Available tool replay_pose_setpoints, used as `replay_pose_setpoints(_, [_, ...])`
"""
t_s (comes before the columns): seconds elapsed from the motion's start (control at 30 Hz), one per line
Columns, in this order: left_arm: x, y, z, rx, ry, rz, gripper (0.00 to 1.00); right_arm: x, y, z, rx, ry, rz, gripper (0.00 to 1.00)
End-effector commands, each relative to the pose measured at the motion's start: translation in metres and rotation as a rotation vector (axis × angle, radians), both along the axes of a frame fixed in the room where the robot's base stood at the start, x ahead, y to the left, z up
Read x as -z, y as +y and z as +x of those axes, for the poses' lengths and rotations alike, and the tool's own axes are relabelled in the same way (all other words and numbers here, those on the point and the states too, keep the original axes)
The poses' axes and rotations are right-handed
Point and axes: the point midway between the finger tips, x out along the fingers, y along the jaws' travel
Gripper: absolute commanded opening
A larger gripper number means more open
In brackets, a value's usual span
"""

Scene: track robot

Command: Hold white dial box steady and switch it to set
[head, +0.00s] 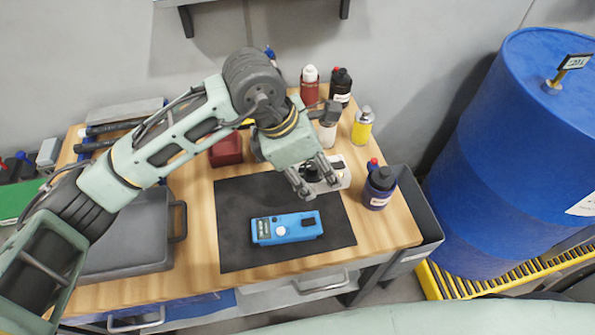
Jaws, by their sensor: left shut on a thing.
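The white dial box (344,173) lies at the back right of the black mat (237,225), partly covered by my left gripper. Its right part shows white with a dark patch. A dark round part, seemingly its dial, shows between the fingers. My left gripper (316,183) reaches down from above, its two fingers apart and shut on the dial box at this dark part. Which setting the dial points to cannot be read. My right gripper is out of view.
A blue meter (287,228) lies on the mat in front of the white box. A dark blue bottle (379,188) stands to the right, and a yellow can (362,126) and other bottles behind. A dark case (130,235) lies left. A blue drum (500,150) stands right of the bench.

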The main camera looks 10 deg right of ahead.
Motion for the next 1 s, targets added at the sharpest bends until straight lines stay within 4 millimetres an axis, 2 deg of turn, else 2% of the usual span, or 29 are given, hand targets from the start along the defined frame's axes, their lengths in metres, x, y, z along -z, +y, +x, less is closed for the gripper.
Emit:
replay_pose_setpoints(0.43, [-0.002, 0.000, 0.000, -0.001, -0.002, 0.000, 0.13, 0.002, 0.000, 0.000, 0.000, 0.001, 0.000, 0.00])
replay_pose_setpoints(1.0, [-0.001, 0.037, 0.025, -0.002, -0.002, 0.000, 0.13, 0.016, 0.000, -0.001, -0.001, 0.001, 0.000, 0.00])
